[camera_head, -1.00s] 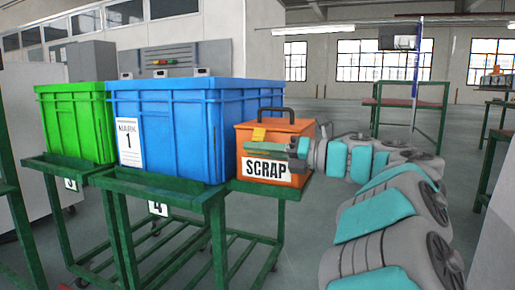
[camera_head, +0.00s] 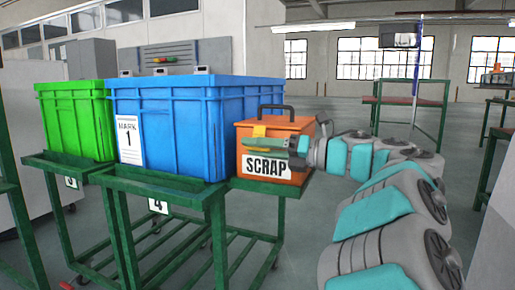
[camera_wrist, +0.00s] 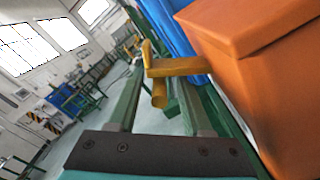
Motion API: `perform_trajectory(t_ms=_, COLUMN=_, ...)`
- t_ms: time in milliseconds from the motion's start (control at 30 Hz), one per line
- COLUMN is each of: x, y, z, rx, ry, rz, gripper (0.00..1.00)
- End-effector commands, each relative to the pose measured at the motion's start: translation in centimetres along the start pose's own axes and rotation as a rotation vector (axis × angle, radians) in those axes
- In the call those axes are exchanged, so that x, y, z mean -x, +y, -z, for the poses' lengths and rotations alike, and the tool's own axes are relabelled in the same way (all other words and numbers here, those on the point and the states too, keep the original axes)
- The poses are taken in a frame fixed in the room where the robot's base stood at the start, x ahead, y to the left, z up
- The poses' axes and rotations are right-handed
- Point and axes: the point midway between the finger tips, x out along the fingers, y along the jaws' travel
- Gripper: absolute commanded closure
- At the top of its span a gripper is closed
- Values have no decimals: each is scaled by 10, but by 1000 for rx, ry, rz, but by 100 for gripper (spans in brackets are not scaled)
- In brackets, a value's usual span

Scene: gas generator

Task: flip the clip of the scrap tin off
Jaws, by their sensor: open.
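The orange scrap tin (camera_head: 301,135) stands on a green cart, with a dark handle on its lid and a white SCRAP label on its front. Its yellow clip (camera_head: 259,131) sticks out at the front near the lid. My gripper (camera_head: 250,144) lies across the tin's front, just below the lid edge. In the wrist view, the gripper's two green fingers (camera_wrist: 157,98) are apart, and the clip (camera_wrist: 178,67) lies near their tips, seemingly between them. I cannot tell whether they touch. The tin's wall (camera_wrist: 265,80) fills the right side.
A large blue crate (camera_head: 175,130) stands directly left of the tin, with a green crate (camera_head: 75,125) beyond it. The green cart frames (camera_head: 160,188) stand below. Open floor (camera_head: 300,240) shows to the right, with tables behind.

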Motion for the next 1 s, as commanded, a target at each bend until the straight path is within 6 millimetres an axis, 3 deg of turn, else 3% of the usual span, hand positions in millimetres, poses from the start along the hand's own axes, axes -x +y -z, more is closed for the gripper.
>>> perform_trajectory(t_ms=167, x=11, y=0, z=-1, rx=0, ry=-2, rz=3, gripper=50)
perform_trajectory(t_ms=600, x=73, y=-1, z=0, rx=0, ry=-2, rz=1, gripper=50)
perform_trajectory(t_ms=1000, x=78, y=0, z=0, rx=0, ry=-1, rz=1, gripper=50)
